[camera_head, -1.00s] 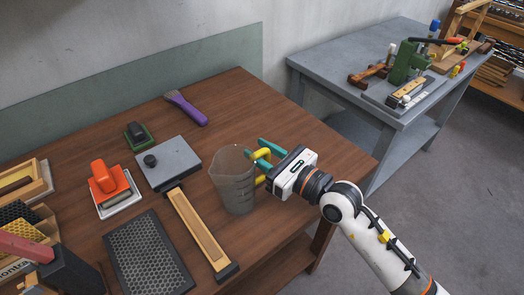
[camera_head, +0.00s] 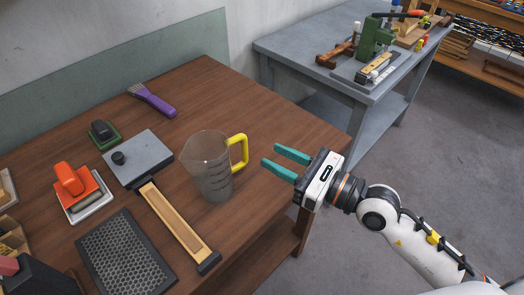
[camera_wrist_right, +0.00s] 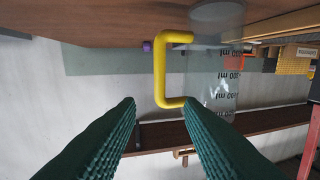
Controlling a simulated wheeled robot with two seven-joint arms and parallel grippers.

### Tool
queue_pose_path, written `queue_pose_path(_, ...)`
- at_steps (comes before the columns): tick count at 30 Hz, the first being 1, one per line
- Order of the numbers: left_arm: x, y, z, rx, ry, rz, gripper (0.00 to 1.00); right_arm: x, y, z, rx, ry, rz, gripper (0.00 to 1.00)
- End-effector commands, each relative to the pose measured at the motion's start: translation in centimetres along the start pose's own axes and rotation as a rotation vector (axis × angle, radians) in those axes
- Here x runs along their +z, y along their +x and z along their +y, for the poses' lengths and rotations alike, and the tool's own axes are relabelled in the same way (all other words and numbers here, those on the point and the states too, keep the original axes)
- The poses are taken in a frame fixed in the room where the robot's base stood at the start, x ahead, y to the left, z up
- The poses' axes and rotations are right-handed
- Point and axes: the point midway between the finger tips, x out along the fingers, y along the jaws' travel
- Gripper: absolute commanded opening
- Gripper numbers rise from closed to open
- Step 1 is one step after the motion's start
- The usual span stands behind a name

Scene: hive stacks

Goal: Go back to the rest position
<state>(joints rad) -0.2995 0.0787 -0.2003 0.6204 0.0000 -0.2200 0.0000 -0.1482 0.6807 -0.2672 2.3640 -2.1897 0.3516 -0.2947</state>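My right gripper (camera_head: 284,163) is open and empty, to the right of the clear measuring jug on the brown table. Its two teal fingers point left toward the jug's yellow handle (camera_head: 239,151), with a gap between them and the handle. The jug (camera_head: 207,170) stands upright. In the right wrist view, the spread fingers (camera_wrist_right: 158,128) frame the handle (camera_wrist_right: 160,70) ahead of them, and the jug (camera_wrist_right: 213,80) with its black markings is just to the right. My left gripper is not in view.
On the brown table (camera_head: 262,125) are a purple-handled brush (camera_head: 154,101), a grey plate with a knob (camera_head: 140,157), an orange-handled tool (camera_head: 72,182), a wooden bar (camera_head: 177,220) and a mesh panel (camera_head: 127,255). A grey workbench (camera_head: 300,50) stands behind. Floor to the right is clear.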

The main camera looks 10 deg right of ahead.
Motion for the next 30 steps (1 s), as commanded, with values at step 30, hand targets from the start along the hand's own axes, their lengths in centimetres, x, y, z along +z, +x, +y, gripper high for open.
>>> queue_pose_path(30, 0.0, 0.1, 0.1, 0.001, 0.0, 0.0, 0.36, -6.5, -4.0, 3.4, 0.14, 0.788, 0.556, 0.34)
